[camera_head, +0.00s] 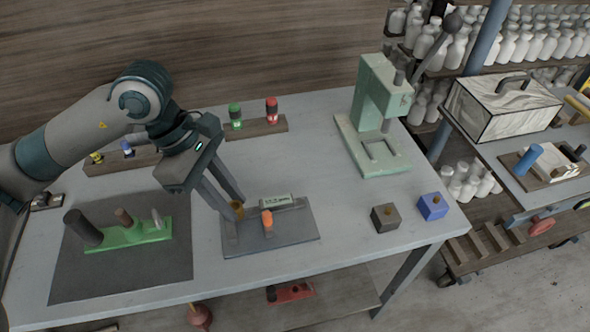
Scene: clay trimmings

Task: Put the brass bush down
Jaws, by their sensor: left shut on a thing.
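My left gripper (238,212) reaches in from the left and points down over the left part of a dark grey plate (290,236) on the table. Its fingers are shut on a small brass bush (237,208), which is partly hidden between the fingertips. The bush is at or just above the plate; I cannot tell whether it touches. An orange peg (267,220) stands on the plate just right of the bush. My right gripper is not in view.
A green base with upright pegs (130,235) stands on a dark mat (90,275) at left. A green press (372,120) stands at the back right. A dark block (384,218) and a blue block (432,206) sit near the right edge. A rack (258,127) with coloured pieces is behind.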

